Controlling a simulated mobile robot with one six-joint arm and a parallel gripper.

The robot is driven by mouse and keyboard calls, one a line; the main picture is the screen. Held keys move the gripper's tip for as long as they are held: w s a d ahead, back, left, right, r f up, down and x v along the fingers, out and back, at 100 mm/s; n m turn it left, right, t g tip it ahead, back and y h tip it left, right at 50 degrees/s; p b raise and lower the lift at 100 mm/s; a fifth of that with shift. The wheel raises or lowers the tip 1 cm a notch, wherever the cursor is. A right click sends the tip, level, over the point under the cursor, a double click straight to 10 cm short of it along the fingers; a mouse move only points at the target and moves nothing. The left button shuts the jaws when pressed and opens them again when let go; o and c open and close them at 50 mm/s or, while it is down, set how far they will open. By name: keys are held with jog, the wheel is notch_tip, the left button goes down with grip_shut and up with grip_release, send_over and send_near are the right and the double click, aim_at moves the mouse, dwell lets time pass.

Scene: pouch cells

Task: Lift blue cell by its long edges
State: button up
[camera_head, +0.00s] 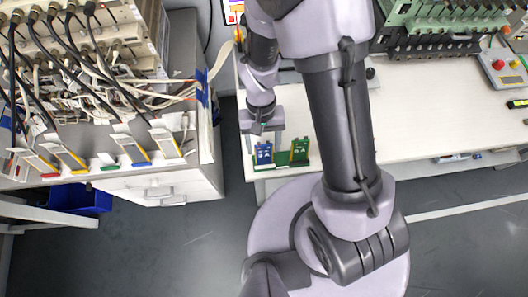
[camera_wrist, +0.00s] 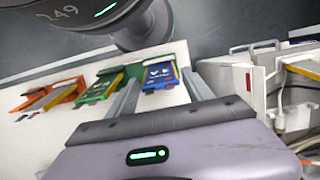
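The blue cell (camera_head: 264,154) stands in a green holder (camera_head: 282,159) near the front left corner of the white table. It also shows in the wrist view (camera_wrist: 160,74), with its flat face toward the camera. My gripper (camera_head: 263,128) is just above and behind the blue cell in the head view. In the wrist view my gripper's two fingers (camera_wrist: 161,82) are apart, with their tips near the left and right long edges of the blue cell. I cannot tell whether either finger touches it.
A green cell (camera_head: 300,150) stands right of the blue one, and an orange-framed cell (camera_wrist: 62,95) lies beyond it in the wrist view. A cabled test rack (camera_head: 90,50) fills the left bench. The table right of my arm (camera_head: 430,110) is mostly clear.

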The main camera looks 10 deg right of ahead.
jog(key=c, duration=0.6)
jog(key=p+v, duration=0.5)
jog(key=v, duration=0.2)
jog(key=shift+p, duration=0.4)
